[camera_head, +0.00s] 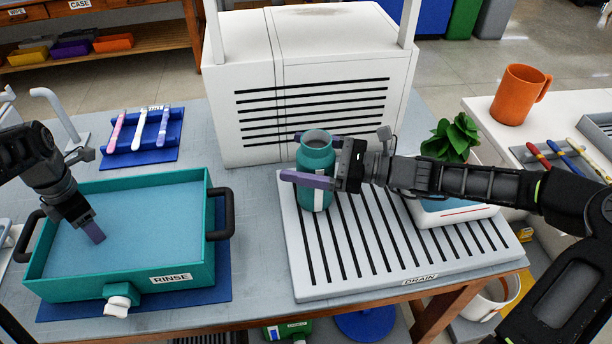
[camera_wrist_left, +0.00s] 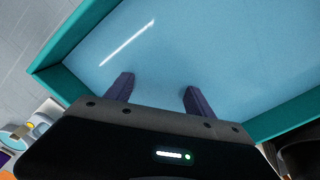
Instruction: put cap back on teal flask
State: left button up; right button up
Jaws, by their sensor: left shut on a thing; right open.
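The teal flask (camera_head: 316,163) stands upright on the drain board (camera_head: 375,275), with its mouth open and no cap on it. My right gripper (camera_head: 312,160) is open, with its purple fingers on either side of the flask's upper part. I cannot tell whether they touch it. My left gripper (camera_head: 93,234) points down into the water of the teal rinse tub (camera_head: 180,262). In the left wrist view its two fingers (camera_wrist_left: 157,95) stand apart, and their tips seem to be under the water. What they hold is hidden, and the cap is not visible.
A white slatted box (camera_head: 310,85) stands behind the flask. A blue rack with brushes (camera_head: 143,138) lies behind the tub. A plant (camera_head: 452,135) and an orange mug (camera_head: 520,95) are at the right. The table between tub and drain board is clear.

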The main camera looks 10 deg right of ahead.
grip_shut()
dwell(0.9)
